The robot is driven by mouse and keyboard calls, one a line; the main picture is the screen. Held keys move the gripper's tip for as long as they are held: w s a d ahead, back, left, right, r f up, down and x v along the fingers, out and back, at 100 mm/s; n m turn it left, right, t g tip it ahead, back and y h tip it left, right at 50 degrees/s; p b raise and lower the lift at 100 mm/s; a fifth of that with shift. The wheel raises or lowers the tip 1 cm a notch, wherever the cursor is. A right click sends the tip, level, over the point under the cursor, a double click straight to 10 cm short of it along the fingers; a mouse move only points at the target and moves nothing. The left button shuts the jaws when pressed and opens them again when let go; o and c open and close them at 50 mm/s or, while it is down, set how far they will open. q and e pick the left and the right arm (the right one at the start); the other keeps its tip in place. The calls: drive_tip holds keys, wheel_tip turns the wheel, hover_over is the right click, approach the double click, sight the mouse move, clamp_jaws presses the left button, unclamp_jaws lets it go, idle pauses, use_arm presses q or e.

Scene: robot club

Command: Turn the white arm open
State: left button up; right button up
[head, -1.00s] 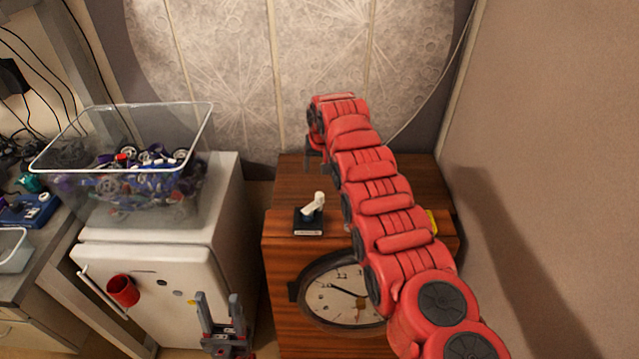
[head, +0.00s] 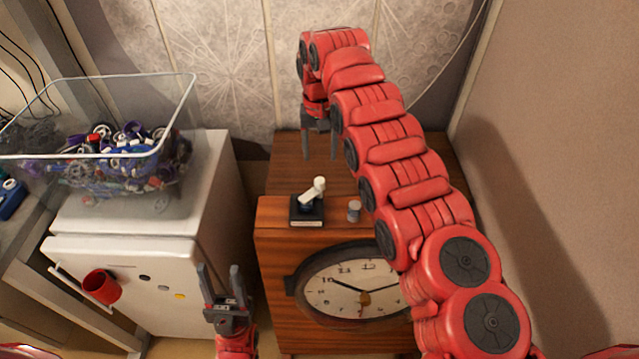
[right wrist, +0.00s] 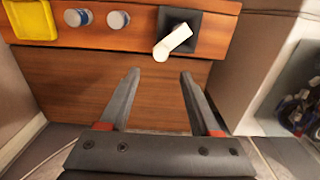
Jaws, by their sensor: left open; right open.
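The white arm (head: 313,190) is a short lever on a small black base (head: 307,214) on top of the wooden cabinet (head: 271,243). It leans up to the right in the head view. In the right wrist view the white arm (right wrist: 174,41) slants across the front of its black base, beyond the fingertips. My right gripper (head: 320,150) is open and empty, pointing down behind the white arm and apart from it; its two fingers also show in the right wrist view (right wrist: 160,76). My left gripper (head: 219,275) is open and empty, low in front of the white fridge.
A grey knob (head: 354,211) stands right of the black base; two knobs and a yellow item (right wrist: 30,20) show in the right wrist view. A clock (head: 350,287) is on the cabinet front. A clear bin of parts (head: 170,112) sits on the fridge (head: 213,180). A wall closes the right.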

sight(320, 180)
wheel_tip(320, 180, down, 8)
drive_tip(key=shift+s+f+p, duration=0.1)
drive_tip(key=shift+p, duration=1.15)
drive_tip(key=shift+s+f, duration=0.1)
drive_tip(key=shift+f, duration=0.3)
clamp_jaws()
